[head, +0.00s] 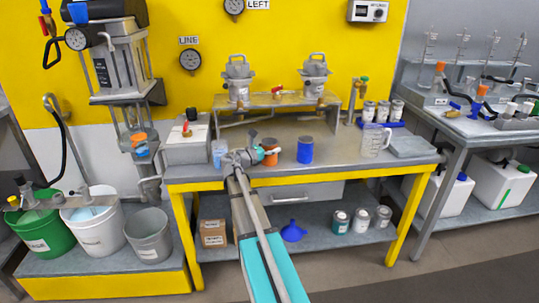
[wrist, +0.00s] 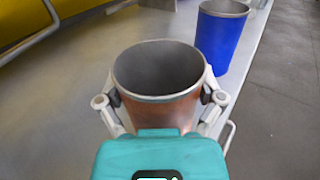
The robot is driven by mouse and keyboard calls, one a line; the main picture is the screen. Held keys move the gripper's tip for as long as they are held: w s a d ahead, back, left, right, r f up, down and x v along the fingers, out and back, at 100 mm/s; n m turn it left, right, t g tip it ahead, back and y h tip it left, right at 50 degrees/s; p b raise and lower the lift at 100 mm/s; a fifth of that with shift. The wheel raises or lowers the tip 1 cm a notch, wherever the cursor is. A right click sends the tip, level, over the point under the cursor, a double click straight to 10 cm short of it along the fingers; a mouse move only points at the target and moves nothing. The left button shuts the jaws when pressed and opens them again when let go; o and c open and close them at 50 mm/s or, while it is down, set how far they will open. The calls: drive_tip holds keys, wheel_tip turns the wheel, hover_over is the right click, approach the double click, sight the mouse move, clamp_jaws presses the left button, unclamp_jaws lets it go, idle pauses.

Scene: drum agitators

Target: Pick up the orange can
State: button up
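The orange can (head: 270,153) stands on the workbench (head: 340,158) in the head view, partly hidden by my arm's end. In the wrist view the orange can (wrist: 158,88) is open-topped, grey inside and upright. My gripper (wrist: 160,97) has one finger on each side of the can, seemingly against or very near its wall; its lower front is hidden by the teal gripper body. In the head view my gripper (head: 256,157) is at the can's left side. Whether the fingers press on the can is unclear.
A blue can (head: 305,150) stands just right of the orange can; it also shows in the wrist view (wrist: 221,36). A clear jug (head: 374,140) and small labelled cans (head: 382,111) are farther right. The bench's front edge is close.

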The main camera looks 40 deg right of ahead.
drive_tip(key=c, duration=0.4)
drive_tip(key=shift+r, duration=0.15)
drive_tip(key=shift+r+p, duration=0.95)
drive_tip(key=shift+p, duration=0.15)
drive_tip(key=s+a+r+p, duration=0.6)
drive_tip(key=a+r+p, duration=0.1)
drive_tip(key=s+a+r+p, duration=0.3)
drive_tip(key=shift+s+a+r+p, duration=0.15)
drive_tip(key=shift+s+r+p, duration=0.15)
drive_tip(key=shift+r+p, duration=0.1)
